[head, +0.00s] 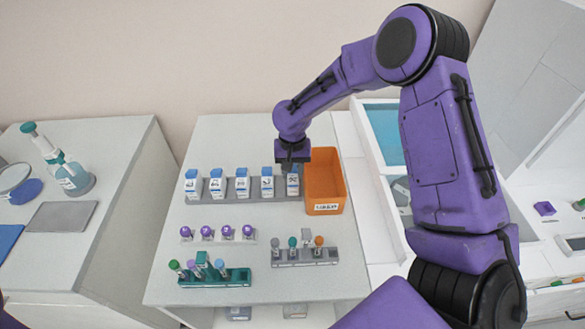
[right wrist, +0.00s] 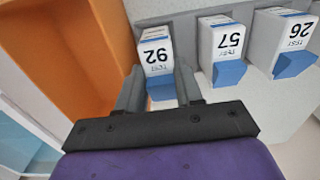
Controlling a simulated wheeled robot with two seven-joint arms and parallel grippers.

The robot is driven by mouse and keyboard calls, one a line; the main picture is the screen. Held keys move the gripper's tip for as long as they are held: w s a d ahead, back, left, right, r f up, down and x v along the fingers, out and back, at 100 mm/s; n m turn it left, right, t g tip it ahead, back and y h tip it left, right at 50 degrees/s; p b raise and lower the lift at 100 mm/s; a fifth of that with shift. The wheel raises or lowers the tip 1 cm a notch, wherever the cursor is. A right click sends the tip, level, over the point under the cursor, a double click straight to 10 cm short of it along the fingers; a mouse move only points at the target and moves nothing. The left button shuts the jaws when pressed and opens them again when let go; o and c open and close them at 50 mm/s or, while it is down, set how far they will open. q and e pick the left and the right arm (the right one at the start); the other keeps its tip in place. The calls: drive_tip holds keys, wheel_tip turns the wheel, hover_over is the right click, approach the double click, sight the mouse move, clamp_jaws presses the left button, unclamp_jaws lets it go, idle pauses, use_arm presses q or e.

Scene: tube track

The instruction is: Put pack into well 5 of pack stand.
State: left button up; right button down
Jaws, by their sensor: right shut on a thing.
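The grey pack stand (head: 235,196) lies along the back of the white table. It bears a row of white packs with blue tops, such as the leftmost pack (head: 192,184). My right gripper (head: 293,165) is over the stand's right end and points down. Its fingers (right wrist: 160,90) are shut on the rightmost pack (right wrist: 154,50), which stands upright in line with the others. The same pack shows below the gripper in the head view (head: 293,186). I cannot tell whether it is fully seated in its well. My left gripper is not in view.
An orange bin (head: 325,208) stands close to the right of the held pack. In front are purple-capped tubes (head: 228,232), a grey tube rack (head: 305,257) and a green tube rack (head: 215,276). A neighbouring pack (right wrist: 222,45) stands close beside the fingers.

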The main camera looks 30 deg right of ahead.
drive_tip(key=shift+f, duration=0.3)
idle(0.5)
drive_tip(key=c, duration=0.7)
unclamp_jaws()
drive_tip(key=shift+o, duration=0.2)
drive_tip(key=shift+w+a, duration=0.1)
drive_tip(key=shift+a, duration=0.05)
drive_tip(key=shift+f, duration=0.1)
